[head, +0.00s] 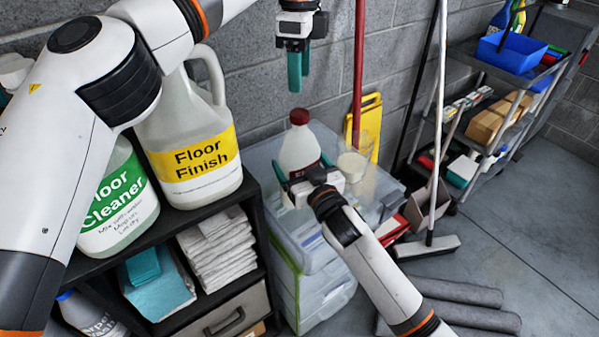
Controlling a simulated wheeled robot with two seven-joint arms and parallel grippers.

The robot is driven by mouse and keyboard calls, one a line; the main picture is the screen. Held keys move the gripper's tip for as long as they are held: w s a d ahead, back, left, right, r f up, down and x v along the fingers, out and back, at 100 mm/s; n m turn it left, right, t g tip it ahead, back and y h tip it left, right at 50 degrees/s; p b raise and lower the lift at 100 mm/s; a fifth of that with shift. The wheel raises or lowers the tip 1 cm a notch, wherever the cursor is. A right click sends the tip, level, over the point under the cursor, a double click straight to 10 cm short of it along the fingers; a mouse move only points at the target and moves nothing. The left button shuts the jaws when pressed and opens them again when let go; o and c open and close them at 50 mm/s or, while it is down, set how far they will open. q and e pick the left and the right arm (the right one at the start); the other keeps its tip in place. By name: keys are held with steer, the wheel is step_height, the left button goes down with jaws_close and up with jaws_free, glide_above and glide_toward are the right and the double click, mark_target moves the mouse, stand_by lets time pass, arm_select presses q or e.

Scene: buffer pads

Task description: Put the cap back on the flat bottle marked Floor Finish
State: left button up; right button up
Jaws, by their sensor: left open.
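A translucent bottle (299,149) with milky contents stands upright on the clear plastic bin. A dark red cap (299,117) sits at the top of its neck; I cannot tell whether it is tight. The bottle's label is mostly hidden, so its marking cannot be read. My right gripper (303,172) comes from the lower right with its teal fingers around the bottle's lower part. My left gripper (297,84) points down, open and empty, just above the cap and apart from it. A large jug (184,118) on the shelf reads "Floor Finish"; my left arm hides its top.
A Floor Cleaner jug (118,205) stands on the black shelf (205,212). A clear cup (352,167) is right of the bottle on the bin (318,258). A red pole (358,70), a yellow sign (370,122) and a broom (428,246) stand behind and right.

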mark_target(300, 113)
arm_select(q)
steer(key=shift+n, duration=0.5)
steer(key=shift+f, duration=4.05)
